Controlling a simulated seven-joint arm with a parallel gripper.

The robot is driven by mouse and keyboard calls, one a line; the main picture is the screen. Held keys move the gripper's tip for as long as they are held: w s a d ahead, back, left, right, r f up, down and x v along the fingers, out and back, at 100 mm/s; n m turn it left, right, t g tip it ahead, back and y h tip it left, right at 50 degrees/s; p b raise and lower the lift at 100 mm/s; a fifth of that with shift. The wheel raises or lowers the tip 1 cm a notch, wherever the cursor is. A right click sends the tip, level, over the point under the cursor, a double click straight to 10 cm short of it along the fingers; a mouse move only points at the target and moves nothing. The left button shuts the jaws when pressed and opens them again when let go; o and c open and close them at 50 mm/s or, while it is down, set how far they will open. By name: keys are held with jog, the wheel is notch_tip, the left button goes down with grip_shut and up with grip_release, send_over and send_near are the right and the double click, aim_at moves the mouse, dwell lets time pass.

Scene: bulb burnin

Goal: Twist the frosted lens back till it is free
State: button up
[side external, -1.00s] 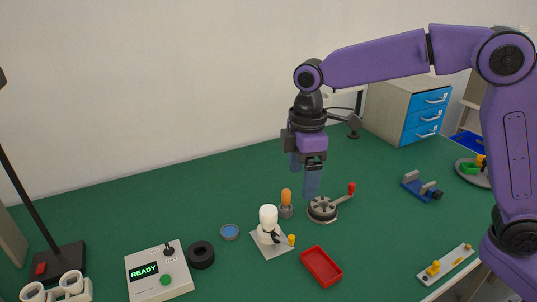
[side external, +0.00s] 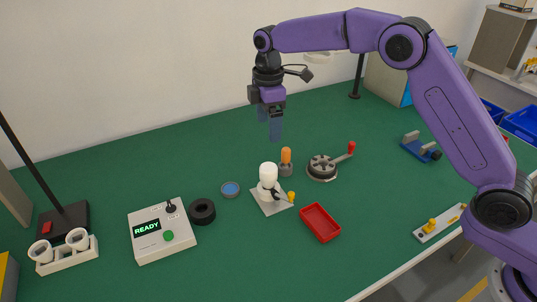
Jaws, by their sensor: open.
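The frosted white lens (side external: 268,171) stands upright on a small fixture with a light grey square base plate (side external: 268,207), near the middle of the table. A yellow knob (side external: 291,196) sits at the right of that fixture. My gripper (side external: 276,130) is open and empty, fingers pointing down. In the picture it is above the lens and a little to its right, apart from it. How far it is in depth from the lens I cannot tell.
An orange-handled tool in a grey holder (side external: 286,168) stands close behind the fixture.

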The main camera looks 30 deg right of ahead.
aim_at(268, 167)
notch_tip(268, 167, down, 15)
jog(key=shift+r, duration=0.1)
dwell(0.4)
jog(key=shift+c, duration=0.3)
jog(key=c, duration=1)
